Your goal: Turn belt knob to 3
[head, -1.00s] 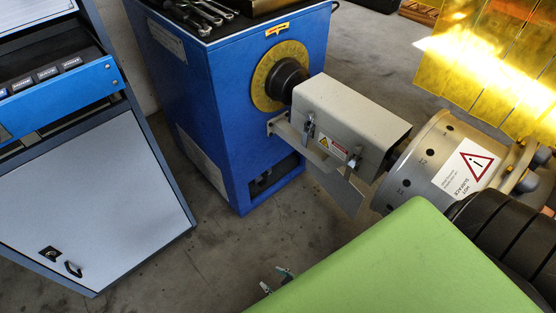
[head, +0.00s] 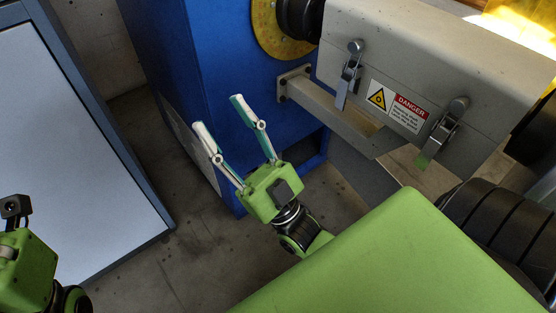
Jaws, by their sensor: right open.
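No knob with a number scale that I can pick out as the belt knob shows in the head view. My right gripper (head: 217,112) is in the middle left, its two fingers spread apart and empty, pointing up in front of the blue machine cabinet (head: 177,62). The grey guard box (head: 445,65) is to its right, with two metal latches and a danger label. A yellow graduated disc (head: 264,30) with a black hub (head: 297,18) is at the top, cut off by the frame. My left arm's green end shows at the lower left edge; its fingers are not clear.
A grey bracket arm (head: 335,118) sticks out from the cabinet under the guard box. A workshop cabinet with a light door (head: 70,140) stands at the left. Bare concrete floor (head: 185,255) lies between them. Yellow see-through panels (head: 530,25) are at the top right.

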